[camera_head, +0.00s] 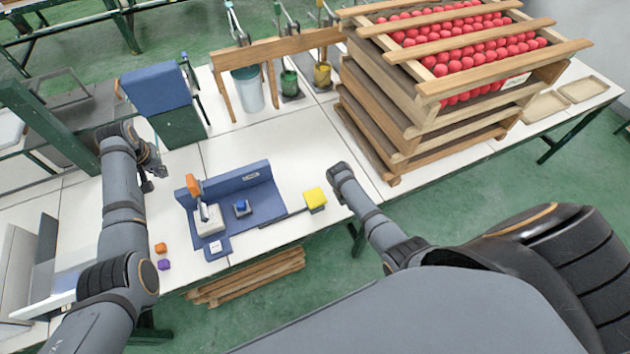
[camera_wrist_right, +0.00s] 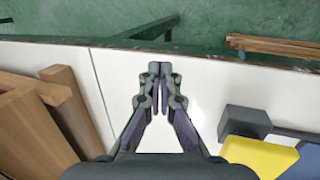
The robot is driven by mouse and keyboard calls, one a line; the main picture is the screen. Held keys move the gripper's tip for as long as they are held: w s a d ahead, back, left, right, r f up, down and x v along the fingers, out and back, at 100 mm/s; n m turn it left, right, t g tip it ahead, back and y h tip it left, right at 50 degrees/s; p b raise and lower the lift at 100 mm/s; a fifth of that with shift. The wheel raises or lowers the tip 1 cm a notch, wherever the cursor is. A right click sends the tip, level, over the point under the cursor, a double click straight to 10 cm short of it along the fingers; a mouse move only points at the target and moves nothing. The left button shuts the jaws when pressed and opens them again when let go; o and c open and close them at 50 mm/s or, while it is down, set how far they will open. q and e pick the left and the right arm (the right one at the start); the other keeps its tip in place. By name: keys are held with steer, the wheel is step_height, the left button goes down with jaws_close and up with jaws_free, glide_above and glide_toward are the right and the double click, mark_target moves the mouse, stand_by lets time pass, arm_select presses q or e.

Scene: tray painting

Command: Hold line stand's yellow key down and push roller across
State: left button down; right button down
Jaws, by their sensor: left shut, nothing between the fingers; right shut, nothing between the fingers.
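The blue line stand (camera_head: 262,198) sits on the white table in the middle of the head view. Its yellow key (camera_head: 315,197) is on a dark bar at the stand's right end. The key also shows at the lower right of the right wrist view (camera_wrist_right: 258,156). An orange-handled piece on a white block (camera_head: 208,218) and a small blue piece (camera_head: 242,208) are on the stand; I cannot tell which is the roller. My left gripper (camera_head: 150,180) is shut and empty, left of the stand. My right gripper (camera_wrist_right: 160,72) is shut and empty, apart from the key.
Stacked wooden racks of red balls (camera_head: 450,90) stand behind and right of my right gripper. A wooden frame (camera_head: 280,48) with a cup and pots is at the back. Small orange (camera_head: 160,247) and purple (camera_head: 164,264) pieces lie near the front edge. Bare table lies behind the stand.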

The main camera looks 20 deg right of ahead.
steer(key=w+a+r+y, duration=0.1)
steer(key=w+a+r, duration=0.1)
steer(key=a+r, duration=0.1)
steer(key=w+a+r+y, duration=0.1)
steer(key=w+a+r, duration=0.2)
steer(key=a+r, duration=0.1)
steer(key=w+a+r+y, duration=0.1)
steer(key=w+a+r, duration=0.2)
steer(key=a+r, duration=0.1)
steer(key=shift+a+r+t, duration=0.1)
steer(key=shift+r+t, duration=0.15)
steer(key=shift+t, duration=0.15)
